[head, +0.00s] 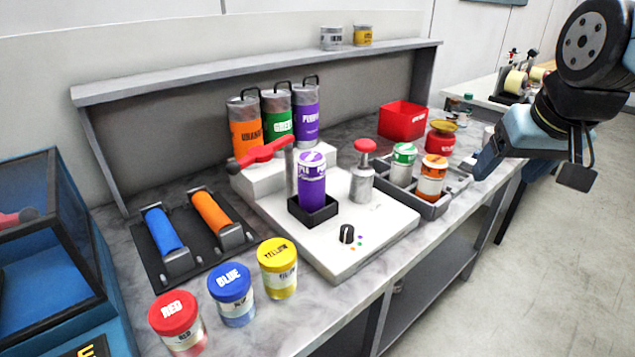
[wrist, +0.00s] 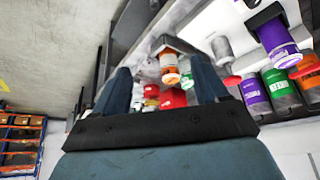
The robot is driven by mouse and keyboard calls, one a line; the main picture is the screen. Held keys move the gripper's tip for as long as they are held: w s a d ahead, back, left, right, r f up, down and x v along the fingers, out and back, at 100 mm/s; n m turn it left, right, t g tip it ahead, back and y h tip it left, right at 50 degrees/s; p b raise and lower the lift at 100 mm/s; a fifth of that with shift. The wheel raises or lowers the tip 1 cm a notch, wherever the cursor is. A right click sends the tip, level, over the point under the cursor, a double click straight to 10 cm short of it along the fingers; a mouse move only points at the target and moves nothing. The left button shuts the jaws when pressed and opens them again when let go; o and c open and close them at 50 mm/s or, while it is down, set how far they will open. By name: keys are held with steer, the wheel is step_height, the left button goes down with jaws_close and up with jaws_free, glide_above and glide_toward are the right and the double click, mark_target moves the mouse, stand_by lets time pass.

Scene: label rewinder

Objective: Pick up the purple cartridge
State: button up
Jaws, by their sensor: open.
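The purple cartridge (head: 312,184), with a white and purple lettered top, stands upright in a black square holder (head: 314,216) on the white machine base. It also shows in the wrist view (wrist: 280,45), at the upper right, outside the fingers. My gripper (head: 484,166) is at the right of the head view, above the bench's right front edge and well apart from the cartridge. In the wrist view my gripper (wrist: 160,82) has its two blue fingers spread with nothing held. A taller purple canister (head: 306,115) with a handle stands behind, beside green and orange ones.
A red lever (head: 265,151) and a red-knobbed post (head: 363,172) flank the cartridge. A grey tray (head: 431,208) holds green-topped and orange-topped jars. Red, blue and yellow jars (head: 278,268) line the front left. Open air lies between my gripper and the machine.

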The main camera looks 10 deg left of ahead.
steer(key=o, duration=0.4)
steer(key=w+a+n, duration=0.1)
steer(key=w+a, duration=0.1)
steer(key=a, duration=0.2)
steer(key=w+a+r+n+y, duration=0.1)
steer(key=w+a, duration=0.2)
steer(key=a, duration=0.1)
steer(key=w+a+n, duration=0.1)
steer(key=w+a, duration=0.2)
steer(key=shift+w+a+r+n+g+y, duration=0.2)
steer(key=shift+a+n+g+y, duration=0.1)
steer(key=shift+a+n+g, duration=0.1)
steer(key=shift+c, duration=0.2)
steer(key=n+g, duration=0.1)
steer(key=n, duration=0.3)
glide_toward(316, 158)
steer(key=d, duration=0.1)
steer(key=shift+y, duration=0.5)
steer(key=x, duration=0.9)
steer(key=shift+w+a+f, duration=0.1)
steer(key=shift+f, duration=0.1)
steer(key=shift+s+x, duration=0.15)
steer(key=shift+x, duration=1.15)
steer(key=shift+s+x, duration=0.15)
steer(key=shift+x, duration=1.15)
